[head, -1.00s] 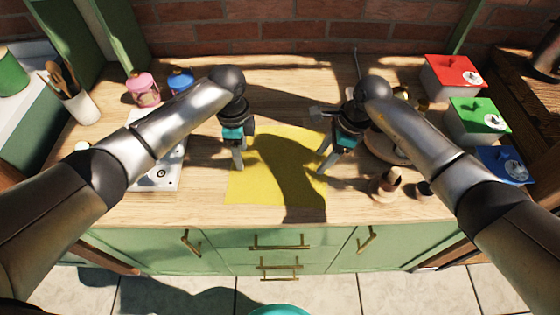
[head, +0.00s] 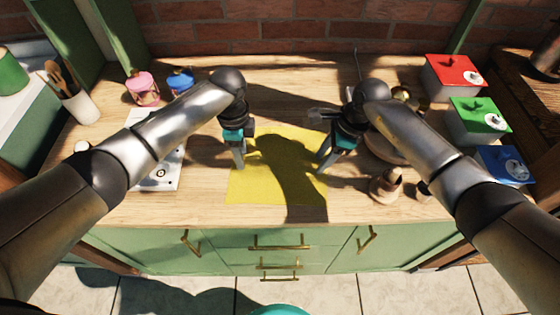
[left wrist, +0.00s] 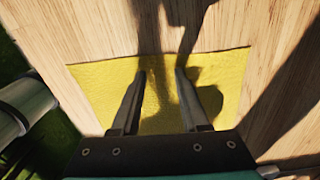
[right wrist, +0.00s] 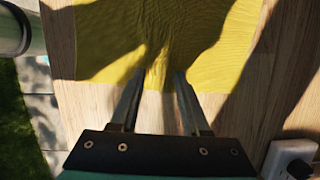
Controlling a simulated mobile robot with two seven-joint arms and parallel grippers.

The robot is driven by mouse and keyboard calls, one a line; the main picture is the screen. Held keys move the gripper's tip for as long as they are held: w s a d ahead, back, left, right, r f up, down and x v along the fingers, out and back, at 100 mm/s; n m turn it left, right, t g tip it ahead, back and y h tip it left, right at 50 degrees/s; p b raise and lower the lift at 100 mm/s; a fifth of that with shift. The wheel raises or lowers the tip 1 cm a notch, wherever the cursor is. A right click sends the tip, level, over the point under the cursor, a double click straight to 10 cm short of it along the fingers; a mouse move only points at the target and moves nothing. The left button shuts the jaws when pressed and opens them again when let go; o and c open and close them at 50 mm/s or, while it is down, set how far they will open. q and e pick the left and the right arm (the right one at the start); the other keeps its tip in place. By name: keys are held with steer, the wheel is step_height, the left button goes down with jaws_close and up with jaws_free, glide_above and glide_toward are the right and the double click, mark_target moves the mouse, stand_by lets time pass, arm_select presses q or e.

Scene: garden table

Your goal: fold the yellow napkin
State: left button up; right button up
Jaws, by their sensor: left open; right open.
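The yellow napkin (head: 265,175) lies flat and unfolded on the wooden table in the middle of the head view, partly in the shadow of my arms. My left gripper (head: 241,167) is open and empty at the napkin's left edge; in the left wrist view its fingers (left wrist: 160,73) reach over the napkin (left wrist: 100,85). My right gripper (head: 322,170) is open and empty at the napkin's right edge; in the right wrist view its fingertips (right wrist: 155,78) are at the edge of the napkin (right wrist: 110,40). I cannot tell whether the fingers touch the cloth.
Red (head: 452,76), green (head: 478,122) and blue (head: 503,165) boxes stand at the right. Wooden pieces (head: 386,186) stand close to my right gripper. Pink (head: 142,88) and blue (head: 180,80) jars stand at the back left. A white board (head: 160,178) lies left of the napkin.

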arm_select(q)
jaws_close()
arm_select(e)
steer(key=shift+s+f, duration=0.1)
jaws_close()
stand_by(0.6)
arm_select(q)
steer(key=shift+r, duration=0.15)
